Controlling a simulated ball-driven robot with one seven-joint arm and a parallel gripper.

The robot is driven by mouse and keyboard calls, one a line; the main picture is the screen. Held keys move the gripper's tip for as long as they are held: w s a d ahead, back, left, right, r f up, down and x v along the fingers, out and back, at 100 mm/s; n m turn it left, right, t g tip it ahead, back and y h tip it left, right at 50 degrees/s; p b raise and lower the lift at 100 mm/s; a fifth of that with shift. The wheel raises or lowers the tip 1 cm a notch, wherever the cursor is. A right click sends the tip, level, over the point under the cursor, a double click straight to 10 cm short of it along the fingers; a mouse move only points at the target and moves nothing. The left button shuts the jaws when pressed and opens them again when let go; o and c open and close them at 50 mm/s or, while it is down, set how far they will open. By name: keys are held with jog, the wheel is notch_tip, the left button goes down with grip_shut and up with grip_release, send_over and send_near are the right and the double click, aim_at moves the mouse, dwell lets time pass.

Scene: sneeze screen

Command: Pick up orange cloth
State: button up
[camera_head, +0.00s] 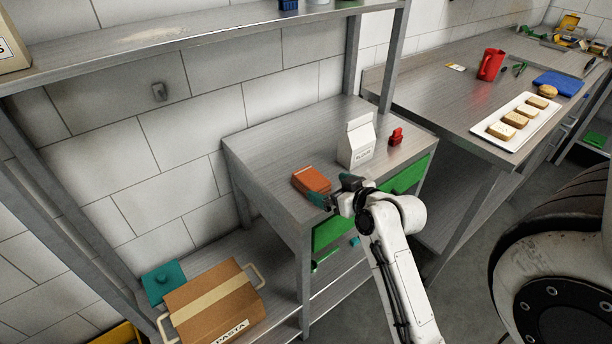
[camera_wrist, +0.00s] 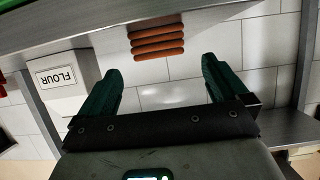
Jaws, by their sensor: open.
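The orange cloth (camera_head: 312,179) lies folded in a stack on the metal side table, near its front edge. In the wrist view the orange cloth (camera_wrist: 157,42) shows its layered side, beyond and between my fingers. My gripper (camera_head: 337,190) is just in front of the cloth at the table's edge, on its right side in the head view. The green fingers of my gripper (camera_wrist: 160,82) are apart in the wrist view, with nothing between them. Whether a finger touches the cloth cannot be told.
A white flour carton (camera_head: 357,143) stands right of the cloth, with a small red object (camera_head: 396,136) beyond it. The metal side table (camera_head: 262,150) is bare left of the cloth. A metal shelf (camera_head: 170,38) runs above. A cardboard pasta box (camera_head: 212,301) sits low at left.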

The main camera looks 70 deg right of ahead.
aim_at(315, 181)
jog(key=p+x, duration=0.1)
jog(key=x, duration=0.8)
jog(key=shift+r+p, duration=0.1)
jog(key=shift+p, duration=0.25)
jog(key=shift+c, duration=0.4)
jog(key=c, duration=0.9)
jog(key=shift+r, duration=0.1)
jog(key=shift+c, duration=0.2)
